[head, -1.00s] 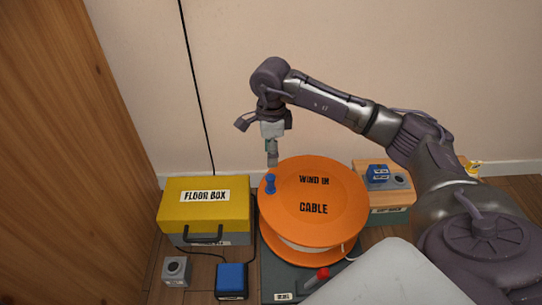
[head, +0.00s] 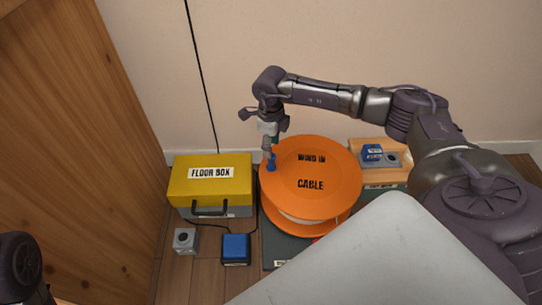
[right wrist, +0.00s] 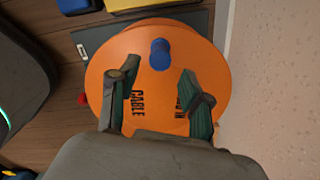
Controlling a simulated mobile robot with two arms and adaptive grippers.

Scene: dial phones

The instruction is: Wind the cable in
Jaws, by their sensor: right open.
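An orange cable reel (head: 330,180) marked "WIND IN" and "CABLE" stands on a dark base plate (head: 275,248). A blue crank knob (head: 271,163) stands up near the left edge of its top disc. My right gripper (head: 267,150) points down right by the knob. In the right wrist view the reel (right wrist: 205,60) fills the middle and the blue knob (right wrist: 159,54) shows just beyond the two spread fingertips (right wrist: 158,80). The gripper is open and empty. Pale cable shows wound under the disc. A part of my left arm shows at the lower left, its gripper out of frame.
A yellow floor box (head: 210,175) with a handle stands left of the reel. A grey block (head: 185,240) and a blue block (head: 236,248) lie in front of it. A wall is behind.

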